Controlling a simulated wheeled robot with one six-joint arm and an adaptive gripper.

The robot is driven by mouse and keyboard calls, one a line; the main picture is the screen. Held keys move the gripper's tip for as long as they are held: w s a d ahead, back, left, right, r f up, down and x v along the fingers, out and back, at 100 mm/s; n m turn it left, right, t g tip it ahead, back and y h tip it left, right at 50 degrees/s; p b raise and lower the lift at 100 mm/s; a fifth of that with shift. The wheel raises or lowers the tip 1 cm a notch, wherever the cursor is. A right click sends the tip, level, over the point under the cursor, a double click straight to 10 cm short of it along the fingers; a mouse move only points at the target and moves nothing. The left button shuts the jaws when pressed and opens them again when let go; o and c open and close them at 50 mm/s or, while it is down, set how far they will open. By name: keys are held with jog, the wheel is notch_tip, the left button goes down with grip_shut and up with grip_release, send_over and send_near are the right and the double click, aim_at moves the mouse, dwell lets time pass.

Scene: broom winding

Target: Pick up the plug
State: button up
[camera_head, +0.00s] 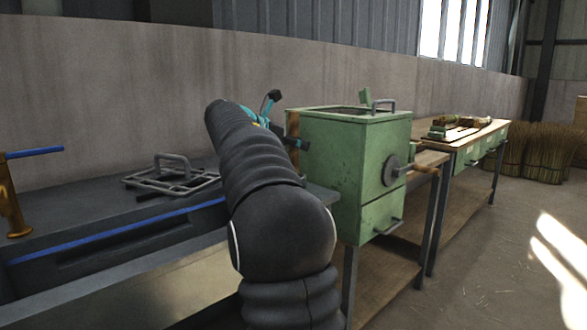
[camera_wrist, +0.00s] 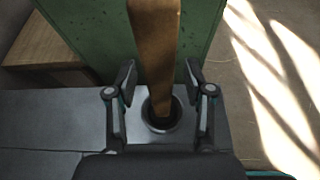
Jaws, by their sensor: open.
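A brown, tapered upright piece (camera_wrist: 155,50), which I take to be the plug, stands with its narrow lower end in a round dark socket (camera_wrist: 150,127) in the wrist view. My gripper (camera_wrist: 161,70) is open, with one finger on each side of it and visible gaps between. In the head view, a brown strip (camera_head: 293,125) shows beside the green box, mostly hidden behind my arm. My gripper is largely hidden there too; dark finger parts show past my arm.
The green metal box (camera_head: 340,145) with a crank stands close behind the brown piece. A dark bench (camera_head: 90,225) holds a grey wire frame (camera_head: 172,175) at left. A wooden table (camera_head: 465,140) stands at right, with open floor in front.

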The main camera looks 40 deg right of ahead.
grip_shut()
jog(key=shift+r, duration=0.2)
